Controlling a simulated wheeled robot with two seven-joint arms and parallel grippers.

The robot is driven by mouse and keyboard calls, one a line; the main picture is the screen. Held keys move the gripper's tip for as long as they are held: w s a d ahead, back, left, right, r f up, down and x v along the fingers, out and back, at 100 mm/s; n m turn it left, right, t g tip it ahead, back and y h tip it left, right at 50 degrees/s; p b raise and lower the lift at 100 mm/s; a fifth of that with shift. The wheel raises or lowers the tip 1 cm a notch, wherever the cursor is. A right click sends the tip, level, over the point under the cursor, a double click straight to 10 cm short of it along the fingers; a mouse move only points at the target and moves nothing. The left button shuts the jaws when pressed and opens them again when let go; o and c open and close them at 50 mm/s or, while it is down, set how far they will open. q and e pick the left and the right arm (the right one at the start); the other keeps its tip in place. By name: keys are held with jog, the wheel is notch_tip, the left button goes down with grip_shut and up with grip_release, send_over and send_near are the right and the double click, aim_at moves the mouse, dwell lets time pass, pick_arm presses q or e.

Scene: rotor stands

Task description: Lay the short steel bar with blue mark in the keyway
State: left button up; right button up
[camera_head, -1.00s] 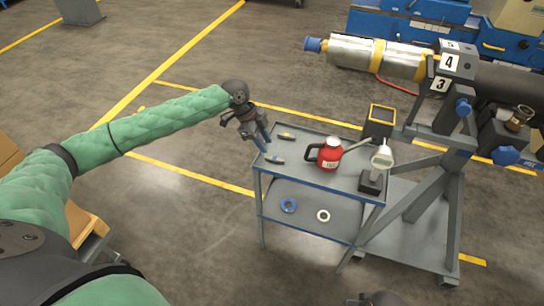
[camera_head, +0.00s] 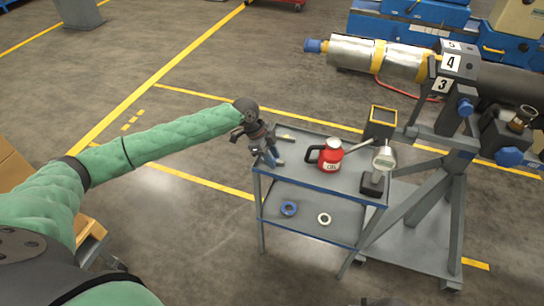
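My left gripper (camera_head: 271,155) points down at the left end of the cart's top shelf, at the place of the short bar with the blue mark. The gripper hides most or all of that bar, and I cannot tell whether its fingers are open or shut on it. Another short steel bar (camera_head: 286,138) lies just behind the gripper, partly covered. The dark shaft (camera_head: 510,82) is held on the grey rotor stand (camera_head: 447,120) at the right. I cannot make out the keyway. My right gripper is not recognisable in view.
A blue ring (camera_head: 289,208) and a white ring (camera_head: 324,218) lie on the lower shelf.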

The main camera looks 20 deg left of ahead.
pick_arm(q)
jog(key=shift+c, duration=0.4)
jog(key=c, duration=0.6)
jog(key=shift+r, duration=0.1)
jog(key=shift+r+p, duration=2.4)
jog(key=shift+r, duration=0.55)
